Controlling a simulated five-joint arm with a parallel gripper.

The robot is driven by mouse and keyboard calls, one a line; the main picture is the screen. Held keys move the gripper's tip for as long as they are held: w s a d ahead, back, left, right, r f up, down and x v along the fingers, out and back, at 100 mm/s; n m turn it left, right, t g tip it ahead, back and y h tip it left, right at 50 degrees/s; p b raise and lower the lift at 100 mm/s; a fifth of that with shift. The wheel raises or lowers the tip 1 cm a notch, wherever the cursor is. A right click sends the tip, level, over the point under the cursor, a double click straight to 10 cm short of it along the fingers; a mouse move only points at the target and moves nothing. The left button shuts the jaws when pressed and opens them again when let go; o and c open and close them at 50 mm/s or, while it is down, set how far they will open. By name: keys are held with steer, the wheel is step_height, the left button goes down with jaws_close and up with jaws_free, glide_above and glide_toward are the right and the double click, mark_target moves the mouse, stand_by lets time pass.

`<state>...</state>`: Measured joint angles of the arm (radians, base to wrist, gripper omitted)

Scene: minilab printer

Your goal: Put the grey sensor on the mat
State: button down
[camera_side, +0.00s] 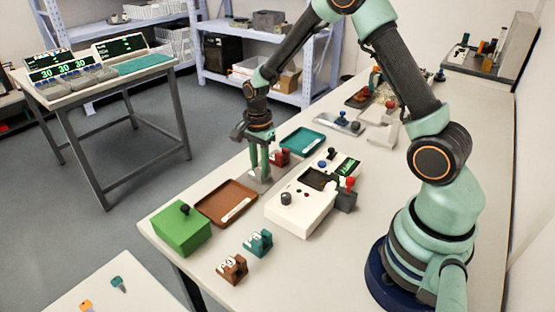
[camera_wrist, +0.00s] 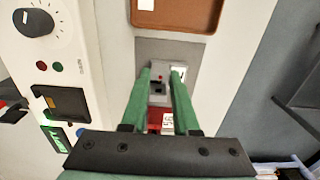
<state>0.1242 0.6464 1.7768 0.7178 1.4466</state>
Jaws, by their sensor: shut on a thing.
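My gripper (camera_wrist: 162,74) is shut on the small grey sensor (camera_wrist: 157,90), which has a red dot and a dark square on its face. It sits between the two green fingers. A flat grey mat (camera_wrist: 150,48) lies behind and around the fingertips in the wrist view, beside the brown tray (camera_wrist: 190,12). Whether the sensor touches the mat cannot be told. In the side view my gripper (camera_side: 259,166) points down between the brown tray (camera_side: 213,207) and the teal tray (camera_side: 304,143); the sensor is hard to make out there.
A red block (camera_side: 279,157) stands close by my gripper. A white device with a knob (camera_side: 300,208) is to the right. A green box (camera_side: 181,232), a teal block (camera_side: 258,243) and a brown block (camera_side: 232,269) are near the front edge of the bench.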

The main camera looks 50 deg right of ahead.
steer(key=shift+f, duration=0.1)
steer(key=c, duration=0.7)
jaws_free()
steer(key=shift+o, duration=0.2)
step_height(320, 180, up, 12)
steer(key=s+a+r+n+t, duration=0.2)
steer(key=s+r+n, duration=0.3)
steer(key=s+n, duration=0.2)
steer(key=s+a+r+n+t, duration=0.3)
steer(key=s+r+n, duration=0.2)
steer(key=n, duration=0.6)
steer(key=shift+s+a+t, duration=0.15)
steer(key=shift+s+t, duration=0.15)
steer(key=shift+s, duration=0.85)
steer(key=shift+r, duration=0.15)
